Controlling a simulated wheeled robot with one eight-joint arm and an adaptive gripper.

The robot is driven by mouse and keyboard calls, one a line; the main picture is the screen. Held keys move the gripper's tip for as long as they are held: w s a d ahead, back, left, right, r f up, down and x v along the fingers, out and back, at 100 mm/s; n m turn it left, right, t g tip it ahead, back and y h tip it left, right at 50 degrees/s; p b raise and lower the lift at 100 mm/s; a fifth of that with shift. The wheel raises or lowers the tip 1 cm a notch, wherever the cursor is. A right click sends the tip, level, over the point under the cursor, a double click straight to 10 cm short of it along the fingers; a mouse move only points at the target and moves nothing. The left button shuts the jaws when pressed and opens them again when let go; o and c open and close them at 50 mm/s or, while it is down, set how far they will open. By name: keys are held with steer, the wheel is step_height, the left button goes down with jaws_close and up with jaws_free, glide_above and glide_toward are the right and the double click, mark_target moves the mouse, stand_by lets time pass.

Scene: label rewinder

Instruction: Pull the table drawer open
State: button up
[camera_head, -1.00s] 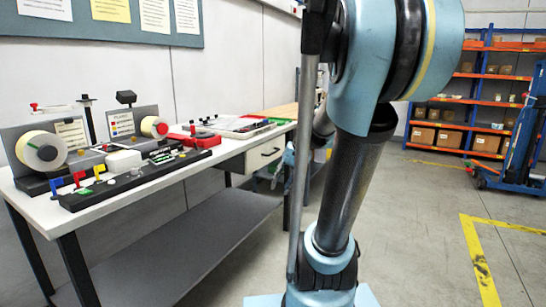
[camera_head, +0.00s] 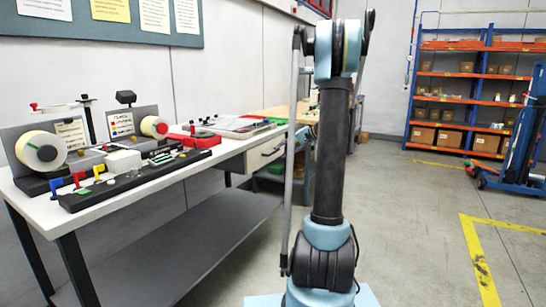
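The table (camera_head: 100,194) stands on the left with its long side running away from me. Its drawer (camera_head: 266,152) is a white front under the far part of the tabletop, with a small dark handle (camera_head: 272,152). The drawer front looks closed, though its right edge lies close to my arm in the picture. My arm (camera_head: 331,150) rises in the middle of the view, to the right of the drawer. My gripper does not show in this view, so its place relative to the handle cannot be seen.
A label rewinder with tape rolls (camera_head: 41,150) and a red device (camera_head: 195,137) stand on the table. A lower shelf (camera_head: 175,245) spans beneath. Blue-orange shelving (camera_head: 470,92) and a blue lifter (camera_head: 519,150) stand at the back right. The floor (camera_head: 420,220) right of my arm is clear.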

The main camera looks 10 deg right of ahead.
steer(key=w+d+f+t+y, duration=0.1)
steer(key=w+d+f, duration=0.1)
steer(key=w+d, duration=0.4)
steer(key=m+t+y, duration=0.2)
glide_toward(273, 153)
steer(key=x, duration=0.3)
steer(key=w+d+x, duration=0.1)
steer(key=x, duration=0.6)
steer(key=shift+w+a+f, duration=0.15)
steer(key=shift+w+f, duration=0.15)
steer(key=shift+w, duration=0.25)
jaws_close()
